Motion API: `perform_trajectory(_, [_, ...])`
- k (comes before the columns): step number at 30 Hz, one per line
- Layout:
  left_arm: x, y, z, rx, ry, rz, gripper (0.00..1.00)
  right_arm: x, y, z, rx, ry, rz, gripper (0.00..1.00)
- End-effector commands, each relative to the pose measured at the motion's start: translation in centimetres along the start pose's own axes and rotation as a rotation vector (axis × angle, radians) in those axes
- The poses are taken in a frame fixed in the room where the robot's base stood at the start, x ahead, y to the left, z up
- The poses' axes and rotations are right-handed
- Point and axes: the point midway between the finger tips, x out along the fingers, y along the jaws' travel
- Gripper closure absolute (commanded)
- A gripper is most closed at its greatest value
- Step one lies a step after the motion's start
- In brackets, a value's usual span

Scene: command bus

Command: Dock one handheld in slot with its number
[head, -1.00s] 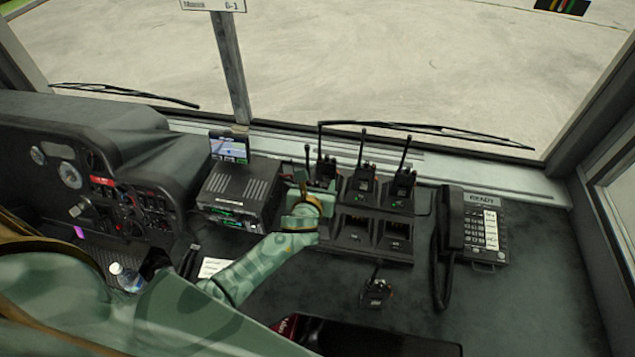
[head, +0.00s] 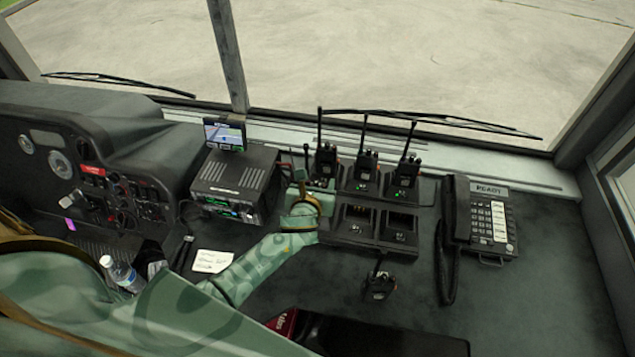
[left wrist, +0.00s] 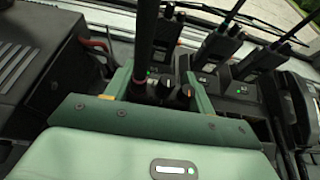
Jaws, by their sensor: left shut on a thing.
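My left gripper (head: 298,186) is shut on a dark handheld at the left end of the black dock (head: 372,243). The held handheld's antenna (head: 307,158) points up in the head view; in the left wrist view its top knobs (left wrist: 163,90) show between the fingers. Its lower body and the slot under it are hidden, so I cannot tell if it is seated. Three handhelds stand upright in the back row: left (head: 326,158), middle (head: 364,170) and right (head: 405,172). Two front slots, middle (head: 357,217) and right (head: 399,221), are empty. My right gripper is out of view.
Another handheld (head: 380,284) stands on the dark counter in front of the dock. A desk phone (head: 490,222) is to the right. A radio box (head: 236,180) with a small screen (head: 224,133) stands close to the left. A bottle (head: 122,273) and paper note (head: 212,261) lie nearer.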

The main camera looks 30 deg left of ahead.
Motion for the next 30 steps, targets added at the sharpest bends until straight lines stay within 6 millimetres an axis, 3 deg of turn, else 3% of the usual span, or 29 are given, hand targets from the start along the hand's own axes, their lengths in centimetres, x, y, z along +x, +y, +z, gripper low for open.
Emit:
perform_trajectory(28, [0.37,-0.02,-0.69,0.0,-0.002,-0.001,0.89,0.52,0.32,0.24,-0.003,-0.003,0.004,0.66])
perform_trajectory(29, [0.35,-0.02,-0.66,-0.001,-0.002,-0.001,0.37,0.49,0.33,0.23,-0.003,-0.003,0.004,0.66])
perform_trajectory(30, [0.35,-0.02,-0.66,-0.001,-0.002,-0.001,0.26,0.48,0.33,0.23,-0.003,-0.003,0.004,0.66])
